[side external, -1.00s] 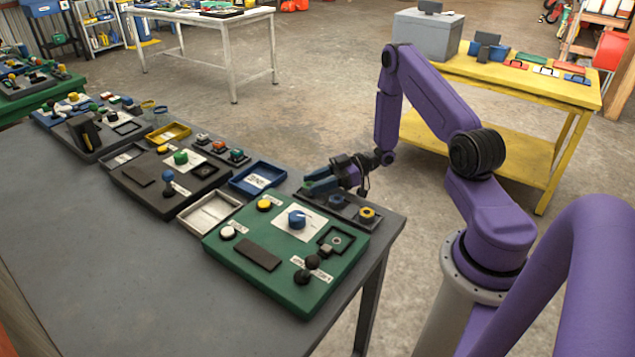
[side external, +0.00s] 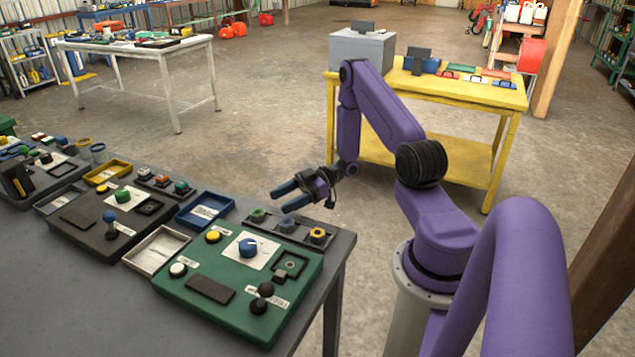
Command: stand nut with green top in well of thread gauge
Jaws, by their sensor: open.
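A small piece with a green top (side external: 258,215), which looks like the nut, sits at the left end of a dark narrow tray (side external: 273,227) at the back of the table. My gripper (side external: 278,201) has two blue fingers pointing left. It is open and empty, appearing above and behind the tray, apart from the green-topped piece. A dark square frame with a recess (side external: 291,264) is at the right of the green panel; it may be the thread gauge's well, but I cannot tell for sure. A small grey block (side external: 279,274) is at its front left corner.
The dark tray also holds a blue-topped piece (side external: 287,224) and a yellow-topped piece (side external: 317,235). The green panel (side external: 212,268) carries a blue knob (side external: 248,246) and black ball-topped lever (side external: 265,289). A blue tray (side external: 205,209) and pale tray (side external: 157,249) lie left.

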